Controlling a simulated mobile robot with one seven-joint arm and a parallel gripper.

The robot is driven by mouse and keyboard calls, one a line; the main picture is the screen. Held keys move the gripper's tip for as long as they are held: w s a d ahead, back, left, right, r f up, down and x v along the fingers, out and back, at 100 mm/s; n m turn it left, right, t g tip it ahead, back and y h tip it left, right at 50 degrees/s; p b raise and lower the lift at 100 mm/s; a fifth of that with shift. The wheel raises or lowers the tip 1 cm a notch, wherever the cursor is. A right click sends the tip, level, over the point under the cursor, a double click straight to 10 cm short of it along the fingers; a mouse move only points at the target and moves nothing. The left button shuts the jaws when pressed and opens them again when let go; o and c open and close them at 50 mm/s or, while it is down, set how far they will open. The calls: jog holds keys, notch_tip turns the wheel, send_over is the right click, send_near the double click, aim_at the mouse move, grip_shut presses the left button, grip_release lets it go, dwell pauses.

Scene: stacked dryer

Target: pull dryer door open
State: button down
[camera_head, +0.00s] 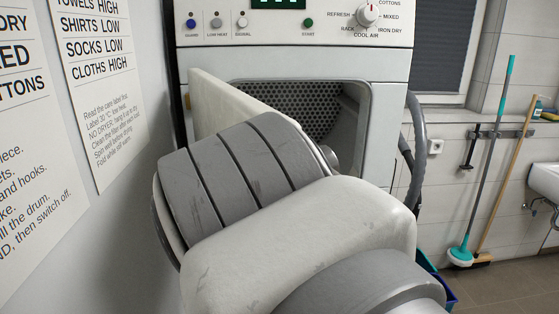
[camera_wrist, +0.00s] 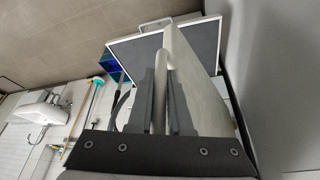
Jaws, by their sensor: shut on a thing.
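The white dryer (camera_head: 392,65) stands ahead in the head view, its control panel on top. Its door (camera_head: 225,100) is swung partly open toward the left, so the perforated drum back (camera_head: 300,105) shows through the opening. My arm covers the lower part of the door and opening, and hides my gripper in the head view. In the wrist view, the dark fingers of my gripper (camera_wrist: 166,105) are shut on a pale upright bar, the door handle (camera_wrist: 161,75). The door panel (camera_wrist: 200,80) lies just right of the fingers.
A wall with printed signs (camera_head: 95,40) is close on the left. A grey hose (camera_head: 417,145) hangs at the dryer's right side. Brooms (camera_head: 490,140), a sink (camera_head: 545,180) and a blue bin (camera_head: 438,280) are to the right, with open floor there.

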jog(key=shift+s+a, duration=0.25)
jog(key=shift+a, duration=0.2)
jog(key=shift+s+a, duration=0.2)
jog(key=shift+a, duration=0.25)
jog(key=shift+r, duration=0.1)
jog(key=c, duration=1.3)
grip_release()
jog(key=shift+o, duration=0.9)
jog(key=shift+s, duration=0.15)
